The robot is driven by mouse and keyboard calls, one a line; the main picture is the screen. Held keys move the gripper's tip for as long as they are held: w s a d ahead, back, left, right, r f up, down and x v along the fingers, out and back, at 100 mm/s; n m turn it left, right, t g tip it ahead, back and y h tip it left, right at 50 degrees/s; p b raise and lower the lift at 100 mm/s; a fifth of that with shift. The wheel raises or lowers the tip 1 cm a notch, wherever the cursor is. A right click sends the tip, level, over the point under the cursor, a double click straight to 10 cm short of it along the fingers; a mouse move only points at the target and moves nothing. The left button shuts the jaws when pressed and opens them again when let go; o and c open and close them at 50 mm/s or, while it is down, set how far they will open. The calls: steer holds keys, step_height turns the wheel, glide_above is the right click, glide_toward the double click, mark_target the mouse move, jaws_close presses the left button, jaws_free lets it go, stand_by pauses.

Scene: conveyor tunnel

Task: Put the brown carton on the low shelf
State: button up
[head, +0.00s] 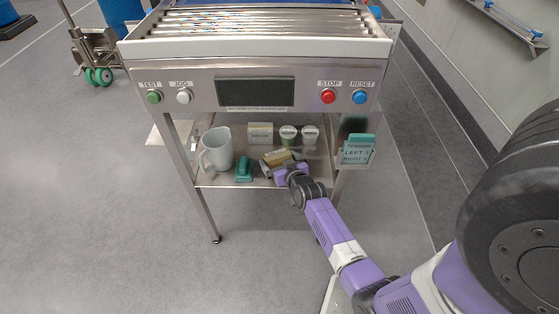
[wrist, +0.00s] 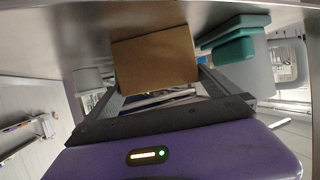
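The brown carton (head: 275,156) is on the low shelf (head: 220,180) under the conveyor, toward the right, set at an angle. In the wrist view the carton (wrist: 155,60) is straight ahead of my gripper, its plain brown face filling the centre, near the grey metal shelf surface. My gripper (head: 280,168) reaches in at the shelf's front right. In the wrist view the dark fingers (wrist: 160,93) are well apart, one toward each side of the carton. I cannot tell whether they press on it or stand clear.
On the shelf are a pale jug (head: 218,150), a teal tool (head: 243,168), a pale box (head: 260,133) and two lidded jars (head: 288,135), (head: 310,134). A teal tension sign (head: 357,150) hangs at the right leg. The conveyor's button panel (head: 255,93) is above.

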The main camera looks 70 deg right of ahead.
steer(key=shift+r, duration=0.1)
steer(key=shift+r+p, duration=0.3)
steer(key=shift+p, duration=0.1)
steer(key=s+a+r+n+t+y+p, duration=0.15)
steer(key=s+a+r, duration=0.25)
steer(key=a, duration=0.5)
steer(key=s+a+r+n+t+y, duration=0.1)
steer(key=s+a+r+n, duration=0.3)
steer(key=a, duration=0.6)
steer(key=s+a+r+m+t+y+p, duration=0.1)
steer(key=s+a+r+y, duration=0.15)
steer(key=s+a, duration=0.45)
steer(key=s+a+r+n+t+y, duration=0.1)
steer(key=s+a+r+n+y, duration=0.1)
steer(key=a+r, duration=0.5)
steer(key=s+a+r+n+y, duration=0.2)
steer(key=s+a+r, duration=0.3)
steer(key=a+r, duration=0.3)
steer(key=shift+a+r+t+y, duration=0.25)
steer(key=shift+r+t+y, duration=0.05)
steer(key=shift+t, duration=0.05)
steer(key=shift+n, duration=0.25)
